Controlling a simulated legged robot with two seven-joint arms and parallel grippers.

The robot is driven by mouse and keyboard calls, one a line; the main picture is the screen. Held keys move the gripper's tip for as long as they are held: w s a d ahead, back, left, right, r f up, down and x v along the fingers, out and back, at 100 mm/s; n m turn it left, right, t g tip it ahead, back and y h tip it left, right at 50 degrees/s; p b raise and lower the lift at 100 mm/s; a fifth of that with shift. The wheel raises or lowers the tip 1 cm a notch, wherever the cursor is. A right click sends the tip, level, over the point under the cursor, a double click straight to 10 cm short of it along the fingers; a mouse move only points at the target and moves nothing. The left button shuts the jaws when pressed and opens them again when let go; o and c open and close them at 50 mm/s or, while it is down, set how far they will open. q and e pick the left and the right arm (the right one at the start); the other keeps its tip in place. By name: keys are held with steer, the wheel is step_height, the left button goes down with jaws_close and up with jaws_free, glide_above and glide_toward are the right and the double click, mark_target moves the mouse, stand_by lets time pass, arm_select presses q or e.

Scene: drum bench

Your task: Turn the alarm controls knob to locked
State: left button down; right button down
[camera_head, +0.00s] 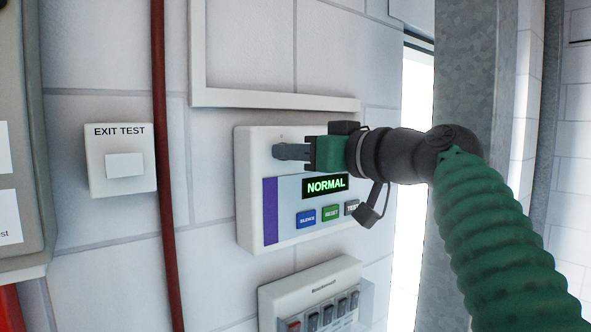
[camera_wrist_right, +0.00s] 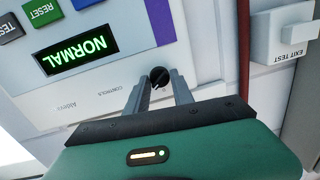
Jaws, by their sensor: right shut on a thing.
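The alarm panel (camera_head: 256,215) is a white wall box with a lit green NORMAL display (camera_head: 325,185) and several buttons below it. The display also shows in the right wrist view (camera_wrist_right: 76,57), upside down. My right gripper (camera_head: 278,151) reaches in from the right to the panel's upper part. In the wrist view, the right gripper (camera_wrist_right: 160,80) has its fingertips on both sides of a small round black knob (camera_wrist_right: 159,76), next to the word CONTROLS. It is shut on the knob. The fingers hide the knob in the head view. My left gripper is not in view.
An EXIT TEST box (camera_head: 122,165) is on the wall to the left, beyond a red vertical pipe (camera_head: 165,200). A breaker box (camera_head: 310,290) sits below the panel, and a white frame (camera_head: 270,100) above. A grey metal column (camera_head: 462,90) stands at the right.

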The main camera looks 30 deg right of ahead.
steer(key=n+h+b, duration=0.1)
steer(key=n+b, duration=0.2)
steer(key=n, duration=0.7)
steer(key=shift+a+f+n, duration=0.1)
steer(key=shift+a+n, duration=0.05)
steer(key=shift+n, duration=0.15)
stand_by(0.4)
steer(key=c, duration=1.3)
jaws_free()
steer(key=shift+o, duration=0.9)
steer(key=shift+w, duration=0.15)
